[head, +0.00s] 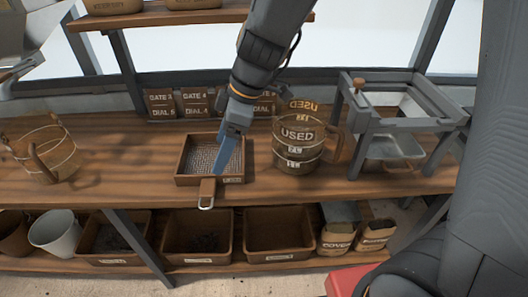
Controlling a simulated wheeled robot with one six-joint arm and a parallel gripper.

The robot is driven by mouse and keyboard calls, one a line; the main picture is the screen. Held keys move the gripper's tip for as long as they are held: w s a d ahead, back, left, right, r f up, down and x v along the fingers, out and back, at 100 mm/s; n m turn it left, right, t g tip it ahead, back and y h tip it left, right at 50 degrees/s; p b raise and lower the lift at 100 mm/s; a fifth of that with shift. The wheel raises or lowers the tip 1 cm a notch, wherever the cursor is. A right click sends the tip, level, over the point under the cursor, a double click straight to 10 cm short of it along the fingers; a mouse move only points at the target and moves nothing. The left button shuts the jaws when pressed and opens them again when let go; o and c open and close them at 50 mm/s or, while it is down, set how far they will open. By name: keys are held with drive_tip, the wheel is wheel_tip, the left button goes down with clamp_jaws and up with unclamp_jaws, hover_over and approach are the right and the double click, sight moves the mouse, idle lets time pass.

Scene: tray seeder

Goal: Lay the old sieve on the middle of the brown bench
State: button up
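A square wooden sieve (181,166) with a wire mesh bottom lies flat on the brown bench (110,180), left of centre. Its short handle (207,188) with a metal loop points toward the bench's front edge. A small label on its front rim is too small to read. My gripper (221,171) reaches down from above, its blue fingers over the right part of the mesh. The fingers overlap in this view, so I cannot tell their gap or whether they touch the sieve.
A round wooden container marked USED (297,135) stands right of the sieve. A grey frame (400,124) stands at the right and a wooden bucket (52,157) at the left. Gate cards (161,104) line the back. The shelf below holds several bins (197,259) and bags.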

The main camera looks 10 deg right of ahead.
drive_tip(key=s+d+f+m+h, duration=0.2)
drive_tip(key=s+d+m, duration=0.1)
drive_tip(key=d+m, duration=0.5)
drive_tip(key=s+d+f+m+h, duration=0.1)
drive_tip(key=s+d+m, duration=0.3)
drive_tip(key=d+m, duration=0.5)
drive_tip(key=d+h, duration=0.1)
drive_tip(key=d, duration=0.4)
drive_tip(key=shift+s+d+f, duration=0.2)
drive_tip(key=shift+d+f, duration=0.1)
drive_tip(key=shift+f, duration=0.1)
